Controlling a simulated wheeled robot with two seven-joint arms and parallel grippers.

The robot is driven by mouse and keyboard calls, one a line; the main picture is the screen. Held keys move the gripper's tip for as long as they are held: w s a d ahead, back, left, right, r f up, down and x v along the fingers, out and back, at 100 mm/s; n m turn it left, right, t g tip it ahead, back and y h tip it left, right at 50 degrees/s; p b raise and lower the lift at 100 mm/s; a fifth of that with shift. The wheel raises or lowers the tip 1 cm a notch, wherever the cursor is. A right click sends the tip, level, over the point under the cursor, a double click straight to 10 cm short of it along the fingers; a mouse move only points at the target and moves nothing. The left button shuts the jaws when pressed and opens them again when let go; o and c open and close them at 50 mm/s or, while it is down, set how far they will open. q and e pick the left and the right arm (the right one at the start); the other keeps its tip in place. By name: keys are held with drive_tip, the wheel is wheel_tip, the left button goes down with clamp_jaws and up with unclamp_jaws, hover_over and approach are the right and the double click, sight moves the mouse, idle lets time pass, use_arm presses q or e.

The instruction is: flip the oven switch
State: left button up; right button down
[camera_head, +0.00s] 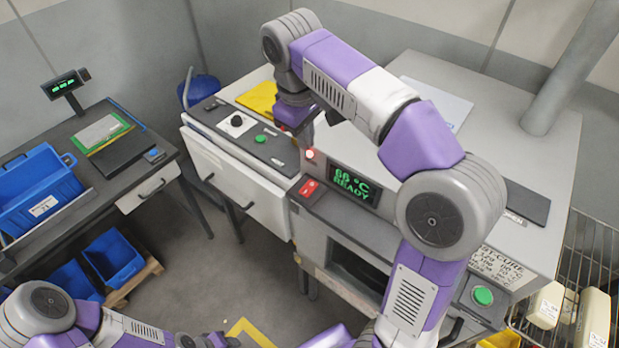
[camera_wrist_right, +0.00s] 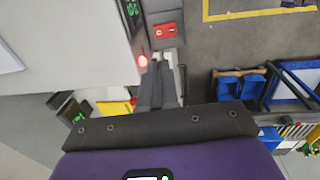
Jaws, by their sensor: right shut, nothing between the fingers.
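The grey oven (camera_head: 440,190) has a green display (camera_head: 353,185) reading 66 °C READY. A red switch (camera_head: 308,187) sits on a small panel left of the display. It also shows in the right wrist view (camera_wrist_right: 166,30), beyond my fingertips. A red lamp (camera_head: 309,154) glows above it, close beside my fingers in the wrist view (camera_wrist_right: 143,61). My right gripper (camera_head: 306,134) is shut and empty, above and behind the switch and apart from it. Its fingers show in the wrist view (camera_wrist_right: 161,68). My left gripper (camera_head: 222,341) is low at the bottom edge, its jaws unclear.
A white bench (camera_head: 235,185) with a control panel (camera_head: 240,132) adjoins the oven on the left. A green button (camera_head: 483,295) is at the oven's lower right. A desk with a blue bin (camera_head: 38,190) stands at the left.

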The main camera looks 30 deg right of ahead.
sight(312, 185)
drive_tip(key=shift+d+r, duration=0.1)
idle(0.3)
drive_tip(key=f+b, duration=0.1)
drive_tip(key=f, duration=0.3)
drive_tip(key=d+f+b, duration=0.1)
drive_tip(key=f, duration=0.4)
drive_tip(key=f+b, duration=0.1)
drive_tip(key=f, duration=0.3)
drive_tip(key=shift+w+d+f, duration=0.15)
drive_tip(key=shift+w+d, duration=0.1)
drive_tip(key=shift+w, duration=0.05)
drive_tip(key=shift+f, duration=0.35)
drive_tip(key=shift+d+f, duration=0.1)
drive_tip(key=shift+f, duration=0.1)
